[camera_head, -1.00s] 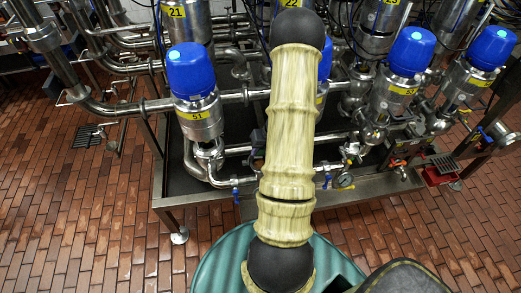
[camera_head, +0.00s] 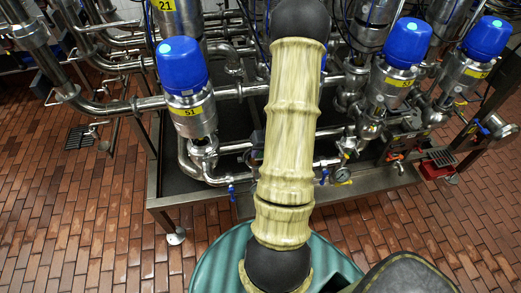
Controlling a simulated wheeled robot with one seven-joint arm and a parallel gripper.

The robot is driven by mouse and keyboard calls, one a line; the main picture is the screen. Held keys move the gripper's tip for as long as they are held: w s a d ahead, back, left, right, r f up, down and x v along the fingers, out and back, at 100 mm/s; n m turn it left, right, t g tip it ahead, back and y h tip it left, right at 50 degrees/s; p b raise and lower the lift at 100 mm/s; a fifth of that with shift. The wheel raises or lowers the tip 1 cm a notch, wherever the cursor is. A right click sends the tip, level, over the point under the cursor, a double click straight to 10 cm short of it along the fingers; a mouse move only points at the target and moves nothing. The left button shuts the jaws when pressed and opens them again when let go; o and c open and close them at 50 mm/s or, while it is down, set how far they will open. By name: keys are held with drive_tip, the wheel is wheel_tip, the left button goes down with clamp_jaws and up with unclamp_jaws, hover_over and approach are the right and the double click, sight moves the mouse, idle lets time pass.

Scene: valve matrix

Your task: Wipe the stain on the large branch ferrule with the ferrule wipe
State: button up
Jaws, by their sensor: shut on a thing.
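My gripper is not in view; my own raised arm, with pale links and black joints, runs up the middle and leaves at the top edge. The ferrule wipe is not in view. I cannot pick out the large branch ferrule or its stain among the steel pipes. The valve matrix shows behind my arm. Its blue-capped valve labelled 51 (camera_head: 190,112) stands left of my arm. Two more blue-capped valves (camera_head: 408,42) (camera_head: 487,37) stand to the right. My arm hides the middle of the matrix.
A low steel frame (camera_head: 185,203) edges the matrix at the front. A small pressure gauge (camera_head: 342,175) sits low, right of my arm. A red box (camera_head: 436,170) is at the right. The brick floor (camera_head: 85,220) is clear at front left and right.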

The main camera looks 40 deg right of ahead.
drive_tip(key=shift+s+a+f+b, duration=0.15)
drive_tip(key=shift+s+a+b, duration=0.25)
drive_tip(key=shift+s+b, duration=0.3)
drive_tip(key=shift+s+a+b, duration=0.55)
drive_tip(key=shift+s+b, duration=0.05)
drive_tip(key=shift+s, duration=0.2)
drive_tip(key=shift+w, duration=0.1)
drive_tip(key=shift+w+d+p, duration=0.35)
drive_tip(key=shift+w+p, duration=0.2)
drive_tip(key=shift+w+d+p, duration=0.3)
drive_tip(key=shift+w+p, duration=0.2)
drive_tip(key=shift+p, duration=0.05)
drive_tip(key=shift+w+d+p, duration=0.15)
drive_tip(key=shift+w+p, duration=0.15)
drive_tip(key=shift+w, duration=0.1)
drive_tip(key=shift+d, duration=0.1)
